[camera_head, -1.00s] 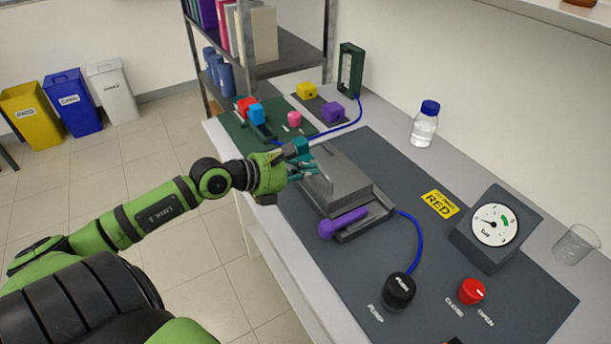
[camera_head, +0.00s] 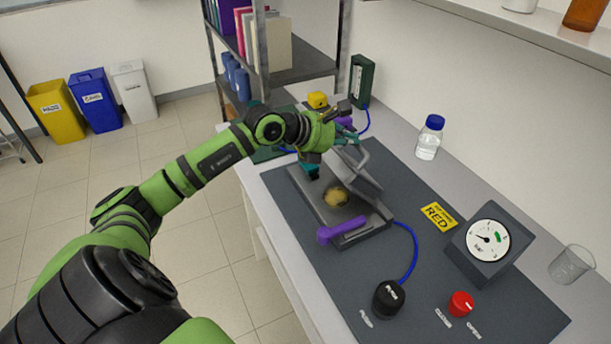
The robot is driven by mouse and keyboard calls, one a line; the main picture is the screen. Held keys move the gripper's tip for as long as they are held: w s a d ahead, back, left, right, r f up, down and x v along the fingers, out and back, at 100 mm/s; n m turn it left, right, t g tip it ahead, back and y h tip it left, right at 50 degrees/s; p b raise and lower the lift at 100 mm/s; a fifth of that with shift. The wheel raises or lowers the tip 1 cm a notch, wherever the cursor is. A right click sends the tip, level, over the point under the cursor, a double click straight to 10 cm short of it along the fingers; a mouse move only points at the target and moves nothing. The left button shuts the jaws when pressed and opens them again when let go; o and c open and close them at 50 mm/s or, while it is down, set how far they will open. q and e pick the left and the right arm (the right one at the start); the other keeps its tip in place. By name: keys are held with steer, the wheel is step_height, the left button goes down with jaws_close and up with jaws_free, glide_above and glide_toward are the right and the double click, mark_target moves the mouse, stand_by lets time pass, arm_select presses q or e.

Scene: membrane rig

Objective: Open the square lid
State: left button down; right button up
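The square grey lid (camera_head: 358,178) is tilted up steeply from its grey base (camera_head: 318,204), its far side raised toward the back right. A bar handle (camera_head: 361,153) stands on the lid. The uncovered base shows a round yellowish membrane (camera_head: 336,197). A purple lever (camera_head: 342,230) lies along the base's front edge. My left gripper (camera_head: 330,146) is above the base's back left, beside the lid's handle. Its teal fingers appear spread apart; whether one touches the lid is hard to tell. My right gripper is out of view.
A black pump knob (camera_head: 389,299), a red valve knob (camera_head: 460,304) and a gauge (camera_head: 482,240) stand on the dark mat. A bottle (camera_head: 429,138) and a glass beaker (camera_head: 571,264) stand near the wall. A shelf (camera_head: 290,55) rises behind my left arm.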

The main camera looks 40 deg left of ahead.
arm_select(q)
steer(key=w+d+g, duration=0.1)
steer(key=w+d, duration=0.2)
steer(key=w, duration=0.5)
steer(key=shift+d+r+y+b, duration=0.2)
steer(key=shift+y+b, duration=0.1)
steer(key=shift+b, duration=0.1)
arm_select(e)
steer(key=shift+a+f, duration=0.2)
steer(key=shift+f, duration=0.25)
arm_select(q)
steer(key=shift+a, duration=0.1)
stand_by(0.5)
